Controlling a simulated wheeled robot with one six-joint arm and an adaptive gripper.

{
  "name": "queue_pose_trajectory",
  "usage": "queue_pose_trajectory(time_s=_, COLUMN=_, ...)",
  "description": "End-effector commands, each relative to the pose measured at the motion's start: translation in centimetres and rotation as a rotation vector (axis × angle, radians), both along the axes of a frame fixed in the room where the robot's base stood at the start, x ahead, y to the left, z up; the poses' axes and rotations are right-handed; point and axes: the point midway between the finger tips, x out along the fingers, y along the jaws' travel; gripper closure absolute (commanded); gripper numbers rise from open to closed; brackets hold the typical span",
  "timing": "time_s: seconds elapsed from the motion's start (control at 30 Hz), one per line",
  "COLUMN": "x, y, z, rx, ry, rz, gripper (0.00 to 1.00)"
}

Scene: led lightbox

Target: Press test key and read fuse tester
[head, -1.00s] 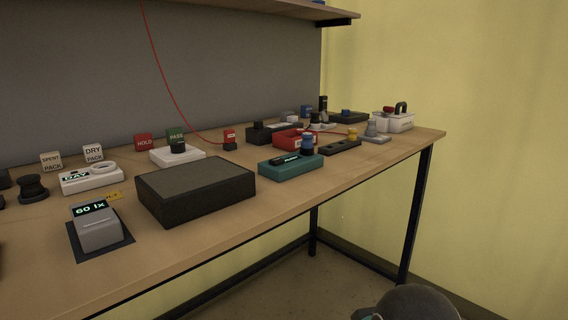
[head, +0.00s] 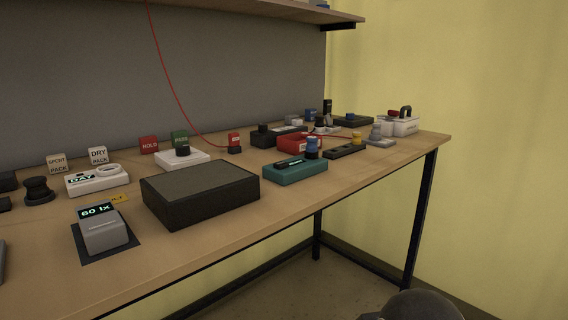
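No device carries a label I can read as a fuse tester, so I cannot tell which one it is. A teal box (head: 296,174) with a small dark panel on top stands right of centre on the bench, with a blue-topped knob (head: 312,146) at its back right. A red open box (head: 291,140) and a dark block with a yellow knob (head: 356,137) stand behind and beside it. No reading shows on the teal box. My gripper is not in view; only a dark rounded part of my arm shows at the bottom right.
A large dark box (head: 201,194) stands near the bench's (head: 230,229) front edge. A grey meter (head: 104,231) reading "60 lx" sits left of it. HOLD (head: 148,145) and PASS (head: 180,138) blocks stand behind. A red cable (head: 170,75) hangs down to the bench.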

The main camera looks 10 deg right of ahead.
Motion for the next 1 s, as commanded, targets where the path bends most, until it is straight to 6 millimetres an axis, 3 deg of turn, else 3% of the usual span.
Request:
queue_pose_trajectory(time_s=0.37, x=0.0, y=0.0, z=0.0, rx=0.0, ry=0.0, rz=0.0, gripper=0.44)
queue_pose_trajectory(time_s=0.47, x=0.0, y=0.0, z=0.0, rx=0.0, ry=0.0, rz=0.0, gripper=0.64)
queue_pose_trajectory(time_s=0.6, x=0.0, y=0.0, z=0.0, rx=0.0, ry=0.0, rz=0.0, gripper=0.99)
queue_pose_trajectory(time_s=1.0, x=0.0, y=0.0, z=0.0, rx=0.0, ry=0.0, rz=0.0, gripper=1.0)
